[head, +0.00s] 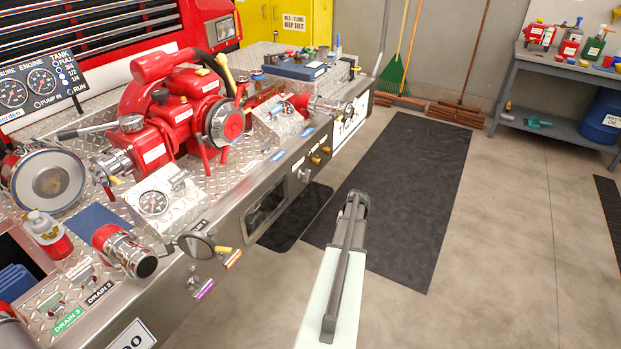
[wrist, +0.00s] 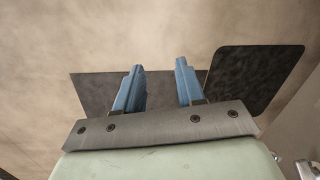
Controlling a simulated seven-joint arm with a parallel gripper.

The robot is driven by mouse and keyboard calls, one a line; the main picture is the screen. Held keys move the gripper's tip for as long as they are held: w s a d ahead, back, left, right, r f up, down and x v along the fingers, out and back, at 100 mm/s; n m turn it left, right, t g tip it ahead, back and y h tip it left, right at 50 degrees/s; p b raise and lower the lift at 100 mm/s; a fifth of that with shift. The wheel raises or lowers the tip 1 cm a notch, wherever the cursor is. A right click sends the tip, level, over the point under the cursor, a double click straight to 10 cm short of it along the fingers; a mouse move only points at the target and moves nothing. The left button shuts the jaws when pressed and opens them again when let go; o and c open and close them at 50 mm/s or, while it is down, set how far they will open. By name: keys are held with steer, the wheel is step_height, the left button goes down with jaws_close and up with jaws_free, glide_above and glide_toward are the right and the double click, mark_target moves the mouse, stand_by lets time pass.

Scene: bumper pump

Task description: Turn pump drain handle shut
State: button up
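The red pump (head: 185,105) sits on the diamond-plate bumper deck. Small valve handles (head: 86,272) stand by the green and black drain labels at the lower left. More small fittings (head: 195,281) with coloured tags sit on the bumper's front face, and brass knobs (head: 318,157) sit farther along it. I cannot read which one is the pump drain handle. My gripper (head: 355,197) is in front of the bumper, over the floor, apart from every handle.
The steel bumper edge (head: 262,178) runs diagonally left of my gripper. A yellow-handled lever (head: 205,245) juts near its lower edge. A black mat (head: 405,190) lies on the floor. A workbench (head: 560,75) with bottles stands at the far right. The floor on the right is mostly clear.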

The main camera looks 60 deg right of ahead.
steer(key=w+d+f+m+t, duration=0.2)
steer(key=d+f+t, duration=0.15)
steer(key=d, duration=0.25)
steer(key=n+t, duration=1.1)
steer(key=t, duration=0.2)
glide_toward(306, 176)
steer(key=w, duration=0.8)
steer(key=shift+d+h, duration=0.2)
steer(key=shift+h, duration=0.2)
steer(key=shift+r, duration=0.1)
steer(key=shift+c, duration=0.2)
jaws_close()
